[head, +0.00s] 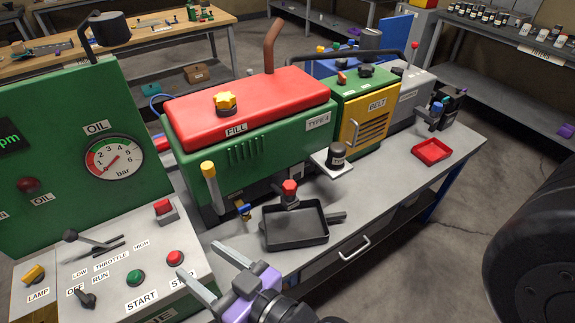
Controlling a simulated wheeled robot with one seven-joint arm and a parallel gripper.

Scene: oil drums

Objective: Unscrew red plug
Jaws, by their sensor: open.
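The red plug (289,186) is a small red cap on a dark fitting. It sits low at the front of the green engine housing (247,138), just above the far edge of a black drain tray (295,227). My gripper (215,271) is at the bottom of the head view, in front of and to the left of the tray. Its two grey fingers are spread apart with nothing between them. It is clear of the red plug. The lower part of the plug's fitting is partly hidden by the tray.
A yellow-capped tube (208,170) and a blue-handled tap (243,210) stand left of the plug. A black jar (337,156) is on a small shelf to its right. A red tray (432,151) lies on the bench's right. The control panel (122,262) is at left.

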